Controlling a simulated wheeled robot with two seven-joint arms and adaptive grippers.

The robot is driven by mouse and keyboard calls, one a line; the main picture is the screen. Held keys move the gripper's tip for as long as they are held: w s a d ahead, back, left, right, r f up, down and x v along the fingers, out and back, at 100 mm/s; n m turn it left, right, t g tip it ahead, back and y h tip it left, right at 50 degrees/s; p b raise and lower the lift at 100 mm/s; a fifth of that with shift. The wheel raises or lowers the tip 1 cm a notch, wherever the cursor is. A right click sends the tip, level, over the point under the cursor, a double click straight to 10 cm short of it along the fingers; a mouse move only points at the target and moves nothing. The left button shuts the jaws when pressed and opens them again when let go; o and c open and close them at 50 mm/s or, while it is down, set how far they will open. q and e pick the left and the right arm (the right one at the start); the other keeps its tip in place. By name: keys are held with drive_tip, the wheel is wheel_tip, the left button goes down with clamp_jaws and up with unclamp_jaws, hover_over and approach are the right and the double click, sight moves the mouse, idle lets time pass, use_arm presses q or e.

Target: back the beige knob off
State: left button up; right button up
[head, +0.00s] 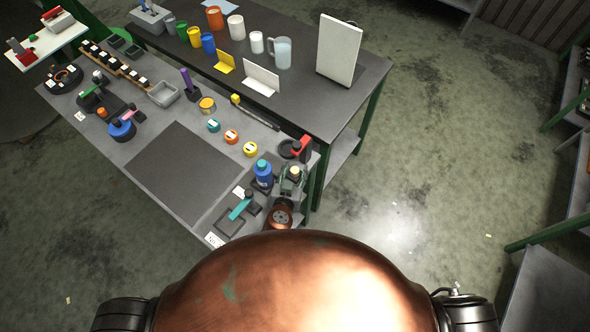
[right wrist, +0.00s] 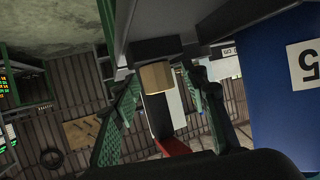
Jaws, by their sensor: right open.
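The beige knob (head: 294,170) is a small block near the front right corner of the workbench. In the right wrist view the knob (right wrist: 156,77) sits under a dark part, between the two green fingers of my right gripper (right wrist: 163,80). The fingers are open, with visible gaps to the knob. In the head view my right gripper (head: 291,181) is around the knob's place, beside a blue bottle (head: 263,174) with a teal cap. The bottle's blue side with a white "5" label (right wrist: 304,62) fills the right of the wrist view. My left gripper is not visible.
A red part (head: 301,146) stands just behind the knob. A teal-handled tool (head: 240,208) lies in front of the bottle. Colored round pieces (head: 232,137) lie to the left. A dark mat (head: 185,172) in the middle of the bench is bare.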

clamp_jaws()
idle(0.5)
